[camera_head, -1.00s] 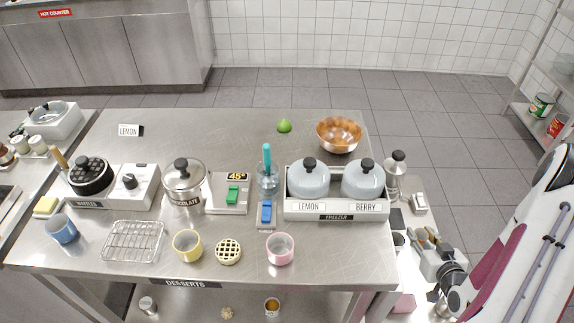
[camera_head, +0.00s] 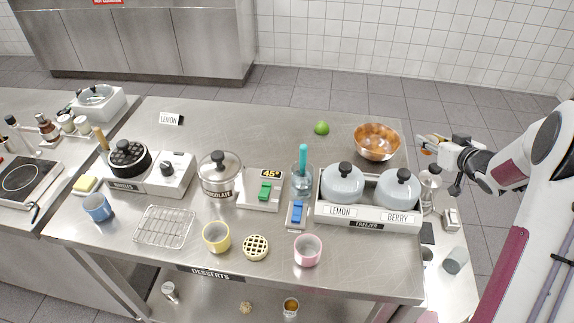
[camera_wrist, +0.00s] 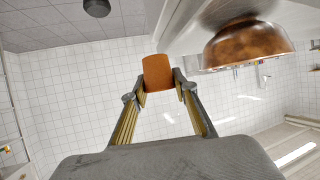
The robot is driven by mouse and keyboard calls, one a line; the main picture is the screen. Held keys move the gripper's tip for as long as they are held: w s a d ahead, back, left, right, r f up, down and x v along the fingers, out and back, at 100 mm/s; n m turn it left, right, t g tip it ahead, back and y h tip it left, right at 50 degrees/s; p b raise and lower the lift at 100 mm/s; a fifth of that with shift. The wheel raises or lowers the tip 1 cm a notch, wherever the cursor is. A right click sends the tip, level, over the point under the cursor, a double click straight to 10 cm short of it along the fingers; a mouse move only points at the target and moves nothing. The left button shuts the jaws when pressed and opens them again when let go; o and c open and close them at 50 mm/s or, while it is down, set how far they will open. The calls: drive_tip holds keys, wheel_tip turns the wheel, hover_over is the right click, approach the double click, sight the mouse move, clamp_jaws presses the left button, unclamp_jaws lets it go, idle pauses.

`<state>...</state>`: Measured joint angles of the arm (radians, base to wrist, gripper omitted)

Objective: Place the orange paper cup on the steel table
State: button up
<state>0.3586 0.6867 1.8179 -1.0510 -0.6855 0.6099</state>
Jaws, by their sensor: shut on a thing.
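The orange paper cup (camera_wrist: 158,72) is between the two fingertips of my gripper (camera_wrist: 160,88) in the wrist view. My gripper is shut on it. In the head view my gripper (camera_head: 432,142) is raised at the right, just beyond the right edge of the steel table, near the copper bowl. Only a small orange bit of the cup shows there. The steel table (camera_head: 250,135) fills the middle of the head view.
The copper bowl (camera_head: 377,142) and a green lime (camera_head: 321,128) stand at the table's back right. The freezer box with two lidded tubs (camera_head: 368,218) is at the right. A pink cup (camera_head: 308,250) and a yellow cup (camera_head: 216,237) stand in front. The back middle is clear.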

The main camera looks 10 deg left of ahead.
drive_tip(key=w+a+r+n+g+y, duration=0.1)
drive_tip(key=w+a+r, duration=0.2)
drive_tip(key=a+r, duration=0.25)
drive_tip(key=w+a+r+n+y, duration=0.2)
drive_tip(key=w+a+r, duration=0.1)
drive_tip(key=a+r, duration=0.3)
drive_tip(key=a+r+n+g+y, duration=0.2)
drive_tip(key=a+n+g+y, duration=0.15)
drive_tip(key=a, duration=1.35)
drive_tip(key=s+a+f+n+g, duration=0.2)
drive_tip(key=s+a, duration=0.3)
drive_tip(key=a, duration=0.5)
drive_tip(key=s+a+f+n+g+y, duration=0.1)
drive_tip(key=s+a+n+g, duration=0.3)
drive_tip(key=a, duration=0.7)
drive_tip(key=s+a+f+n+g+y, duration=0.1)
drive_tip(key=s+a+f+n+g, duration=0.2)
drive_tip(key=a, duration=0.8)
drive_tip(key=s, duration=0.2)
drive_tip(key=shift+s+a+f, duration=0.2)
drive_tip(key=shift+s, duration=0.1)
drive_tip(key=shift+y, duration=0.25)
drive_tip(key=shift+f, duration=2.5)
drive_tip(key=shift+f, duration=0.1)
